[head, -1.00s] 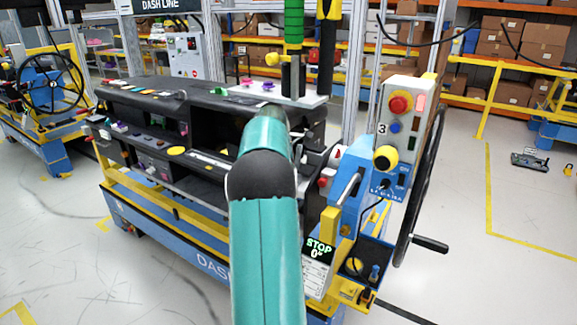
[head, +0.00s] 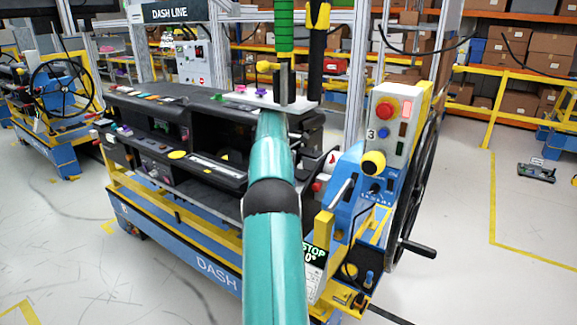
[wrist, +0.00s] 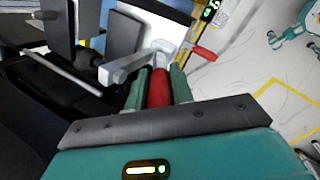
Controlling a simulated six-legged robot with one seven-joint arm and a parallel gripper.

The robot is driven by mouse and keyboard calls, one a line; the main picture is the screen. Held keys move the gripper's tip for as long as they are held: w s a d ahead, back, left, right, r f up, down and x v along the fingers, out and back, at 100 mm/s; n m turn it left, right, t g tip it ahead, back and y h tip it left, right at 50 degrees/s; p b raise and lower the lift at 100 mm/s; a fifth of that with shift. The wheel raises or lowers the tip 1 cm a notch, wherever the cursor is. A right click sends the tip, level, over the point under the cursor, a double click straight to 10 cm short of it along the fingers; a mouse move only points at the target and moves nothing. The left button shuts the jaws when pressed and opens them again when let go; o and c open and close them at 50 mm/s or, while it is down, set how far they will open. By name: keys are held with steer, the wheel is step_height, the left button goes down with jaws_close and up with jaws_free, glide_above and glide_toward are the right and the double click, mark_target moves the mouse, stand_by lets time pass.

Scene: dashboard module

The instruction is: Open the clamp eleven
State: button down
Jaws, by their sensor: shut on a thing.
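In the wrist view my gripper (wrist: 158,88) has its two teal fingers closed around a red handle grip (wrist: 159,90). The grip runs up to a grey metal clamp lever and bracket (wrist: 126,68) just past the fingertips. A second red-tipped lever (wrist: 204,53) sticks out to the right of it, clear of my fingers. No number is readable on either clamp, so I cannot tell which is eleven. In the head view my teal arm hides the gripper and the held handle behind the black dashboard module (head: 215,128).
A blue control post (head: 345,190) with a red button and yellow knob stands right of my arm. A black handwheel (head: 408,190) is beside it. The yellow and blue stand (head: 190,235) carries the dashboard. Open floor (head: 480,270) lies at the right.

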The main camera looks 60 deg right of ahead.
steer(key=shift+d+r, duration=0.1)
steer(key=shift+r, duration=0.2)
steer(key=c, duration=1.2)
jaws_free()
steer(key=shift+w, duration=0.1)
steer(key=shift+c, duration=0.2)
steer(key=shift+f, duration=0.15)
